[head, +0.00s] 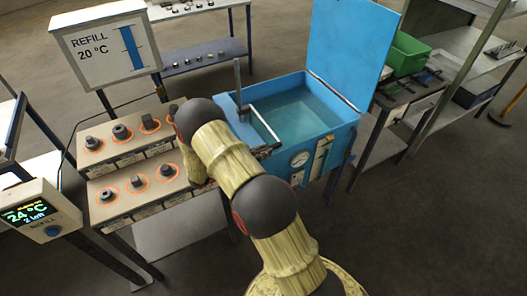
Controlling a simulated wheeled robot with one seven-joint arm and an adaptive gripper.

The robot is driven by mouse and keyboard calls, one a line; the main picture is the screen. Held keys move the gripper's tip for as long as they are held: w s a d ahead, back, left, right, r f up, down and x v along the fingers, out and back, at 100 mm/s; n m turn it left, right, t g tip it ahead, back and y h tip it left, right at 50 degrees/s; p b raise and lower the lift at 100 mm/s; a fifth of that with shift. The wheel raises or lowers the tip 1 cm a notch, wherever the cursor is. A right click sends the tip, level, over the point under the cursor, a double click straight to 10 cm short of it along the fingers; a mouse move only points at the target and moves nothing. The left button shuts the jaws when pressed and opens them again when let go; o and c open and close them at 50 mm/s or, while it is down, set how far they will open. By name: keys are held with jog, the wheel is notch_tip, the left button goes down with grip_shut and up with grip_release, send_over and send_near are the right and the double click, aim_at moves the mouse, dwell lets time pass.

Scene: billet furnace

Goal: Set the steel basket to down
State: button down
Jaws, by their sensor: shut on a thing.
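A blue tank (335,125) with its lid raised stands right of centre and holds clear greenish water (297,118). A dark upright post (237,82) rises at its left side, and a pale metal bar (264,124) slopes from there toward the tank's front left edge. My gripper (266,150) is at the near end of this bar, mostly hidden by my arm, and is shut on the bar, as far as I can tell. I cannot make out a steel basket in the water.
Left of the tank, a stepped rack (120,165) holds several dark metal parts in orange rings. A sign (103,48) reads "REFILL 20 °C"; a small display (38,212) reads 24 °C. A green bin (405,55) stands on the right-hand bench. Front right floor is clear.

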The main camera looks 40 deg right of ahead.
jog(key=shift+f, duration=0.1)
notch_tip(320, 180, down, 5)
jog(key=shift+s+r+b, duration=0.1)
jog(key=shift+s+b, duration=0.05)
jog(key=shift+b, duration=0.85)
jog(key=c, duration=1.9)
grip_release()
jog(key=shift+o, duration=0.9)
jog(key=shift+r, duration=0.1)
